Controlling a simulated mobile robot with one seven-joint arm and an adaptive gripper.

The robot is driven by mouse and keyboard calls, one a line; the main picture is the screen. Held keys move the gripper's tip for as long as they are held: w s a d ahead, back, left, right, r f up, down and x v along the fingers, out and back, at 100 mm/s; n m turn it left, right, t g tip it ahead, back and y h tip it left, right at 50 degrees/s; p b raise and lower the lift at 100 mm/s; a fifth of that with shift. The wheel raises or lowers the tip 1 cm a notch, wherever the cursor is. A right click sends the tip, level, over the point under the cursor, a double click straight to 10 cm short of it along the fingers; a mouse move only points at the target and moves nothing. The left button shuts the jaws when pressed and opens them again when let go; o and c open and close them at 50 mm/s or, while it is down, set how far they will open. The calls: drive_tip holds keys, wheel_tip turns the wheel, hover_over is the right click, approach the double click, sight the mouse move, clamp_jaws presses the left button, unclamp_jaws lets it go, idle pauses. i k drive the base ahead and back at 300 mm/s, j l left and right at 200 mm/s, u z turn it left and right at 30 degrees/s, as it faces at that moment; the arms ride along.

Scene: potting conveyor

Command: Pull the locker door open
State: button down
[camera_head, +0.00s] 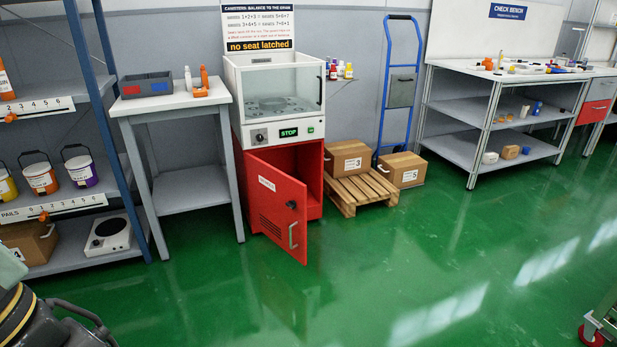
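The red locker door (274,206) stands ajar at the front of the red cabinet (312,165), below a white machine with a clear window. The door is swung outward, its hinge at the left, and part of the red inside shows at its right. It has a vertical pale handle (293,236) low on its free edge and a dark round knob above it. My gripper is not clearly in view; only dark and grey parts of my own body show at the lower left corner, well apart from the door.
A grey side table (180,103) stands left of the cabinet, with bottles and a bin on top. A wooden pallet (362,190) with a box is close on the right. A blue hand truck (400,90) leans behind. The green floor (370,275) in front is clear.

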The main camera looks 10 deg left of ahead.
sight(269, 188)
drive_tip(key=i+l+u, duration=0.1)
drive_tip(key=i+l, duration=0.2)
drive_tip(key=i+l+u, duration=0.15)
drive_tip(key=i+l, duration=0.15)
drive_tip(key=i+l+u, duration=0.1)
drive_tip(key=i+l, duration=0.2)
drive_tip(key=i+l+u, duration=0.15)
drive_tip(key=i+l, duration=0.2)
drive_tip(key=i+l+u, duration=0.1)
drive_tip(key=i+l, duration=0.15)
drive_tip(key=l, duration=0.2)
drive_tip(key=i+l+u, duration=0.1)
drive_tip(key=i+l, duration=0.15)
drive_tip(key=l, duration=0.15)
drive_tip(key=i+l+u, duration=0.15)
drive_tip(key=l, duration=0.3)
drive_tip(key=i+l+u, duration=0.1)
drive_tip(key=i+l, duration=0.2)
drive_tip(key=l, duration=0.15)
